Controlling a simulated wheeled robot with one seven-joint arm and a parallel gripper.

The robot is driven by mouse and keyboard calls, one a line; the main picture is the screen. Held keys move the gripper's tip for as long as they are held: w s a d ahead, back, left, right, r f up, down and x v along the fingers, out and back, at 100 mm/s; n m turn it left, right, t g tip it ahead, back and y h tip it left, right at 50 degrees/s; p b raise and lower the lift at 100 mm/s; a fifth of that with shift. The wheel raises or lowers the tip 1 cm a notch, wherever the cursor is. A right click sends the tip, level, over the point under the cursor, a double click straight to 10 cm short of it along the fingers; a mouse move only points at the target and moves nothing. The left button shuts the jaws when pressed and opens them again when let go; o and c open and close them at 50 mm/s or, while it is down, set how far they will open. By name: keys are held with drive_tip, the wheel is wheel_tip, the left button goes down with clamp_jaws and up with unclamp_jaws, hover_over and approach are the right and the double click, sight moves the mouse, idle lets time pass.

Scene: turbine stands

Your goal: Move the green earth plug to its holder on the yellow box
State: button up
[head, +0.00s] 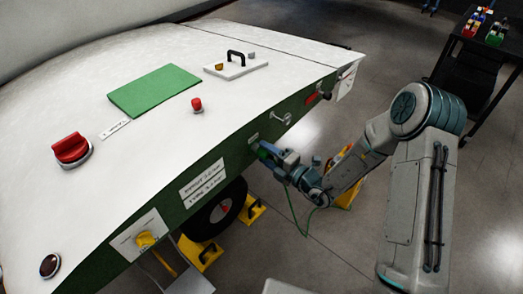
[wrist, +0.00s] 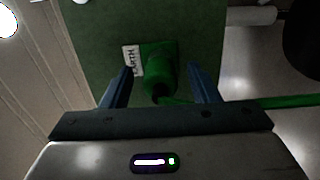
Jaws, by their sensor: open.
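The green earth plug (wrist: 158,62) sits against the dark green side panel (wrist: 100,50), beside a small white label, in the wrist view. A green cable (wrist: 265,102) runs from it to the right. My gripper (wrist: 162,75) is open, with one blue finger on each side of the plug; I cannot tell whether they touch it. In the head view my gripper (head: 267,152) is at the panel and mostly hides the plug. A yellow object (head: 346,196), possibly the yellow box, stands on the floor behind my arm, partly hidden. Its holder cannot be made out.
Yellow chocks (head: 252,210) stand by a black wheel (head: 213,213). A dark cart (head: 480,70) is at upper right.

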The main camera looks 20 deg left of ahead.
sight(269, 156)
clamp_jaws()
drive_tip(key=shift+s+d, duration=0.1)
drive_tip(key=shift+d, duration=0.05)
drive_tip(key=shift+s+d, duration=0.1)
drive_tip(key=shift+d, duration=0.25)
drive_tip(key=shift+d, duration=0.1)
drive_tip(key=shift+p+v, duration=0.4)
drive_tip(key=shift+v, duration=1.05)
